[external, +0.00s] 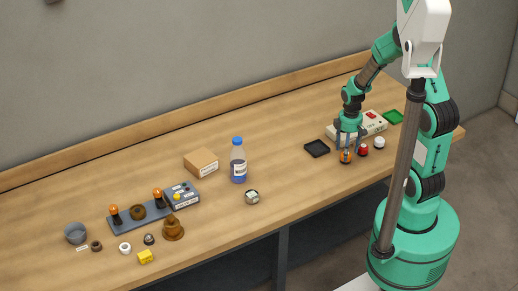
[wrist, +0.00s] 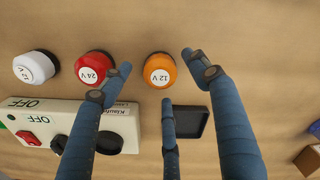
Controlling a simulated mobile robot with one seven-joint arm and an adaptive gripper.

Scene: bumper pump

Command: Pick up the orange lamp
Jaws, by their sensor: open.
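The orange lamp (external: 346,156) stands on the wooden table near its front edge, on the right. In the wrist view its round cap (wrist: 160,70) carries a "12 V" label. My gripper (external: 349,146) points down just over and around the lamp. In the wrist view my gripper (wrist: 157,78) shows three blue fingers, spread apart, with the lamp between their tips. No finger clearly touches the lamp. The gripper is open and empty.
A red lamp (wrist: 95,68) stands close left of the orange one in the wrist view, near a finger. A white lamp (wrist: 34,68) lies beyond it. A control box (wrist: 72,124) and black tray (wrist: 190,122) are nearby. A bottle (external: 238,162) stands mid-table.

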